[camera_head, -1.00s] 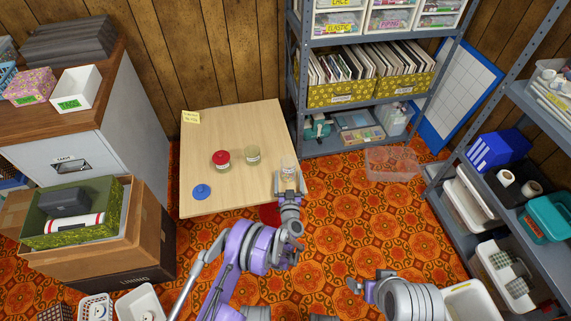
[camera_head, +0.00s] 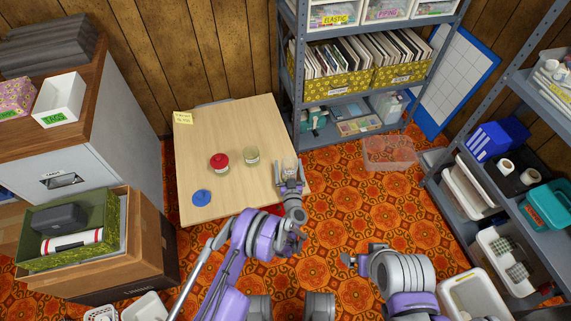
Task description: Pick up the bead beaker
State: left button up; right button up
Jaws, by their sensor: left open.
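A clear beaker (camera_head: 290,163), which looks like the bead beaker, stands near the right edge of the light wooden table (camera_head: 225,125). My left gripper (camera_head: 289,177) is open at the beaker's near side, its fingers partly hiding the lower part. I cannot tell whether the fingers touch it. My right gripper (camera_head: 347,259) is low over the carpet, away from the table, too small to show its jaws clearly.
A red-lidded jar (camera_head: 219,162), a tan-lidded jar (camera_head: 251,156) and a blue disc (camera_head: 202,197) are on the table left of the beaker. A metal shelf (camera_head: 345,104) stands behind. A clear bin (camera_head: 389,153) sits on the carpet to the right.

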pick_arm(q)
jog(key=shift+w, duration=0.3)
jog(key=shift+s, duration=0.15)
jog(key=shift+c, duration=0.3)
jog(key=c, duration=1.3)
jog(key=shift+c, duration=0.2)
pick_arm(e)
jog(key=shift+w+a, duration=0.1)
jog(key=shift+w, duration=0.1)
pick_arm(q)
jog(key=shift+r, duration=0.1)
pick_arm(e)
jog(key=shift+s, duration=0.1)
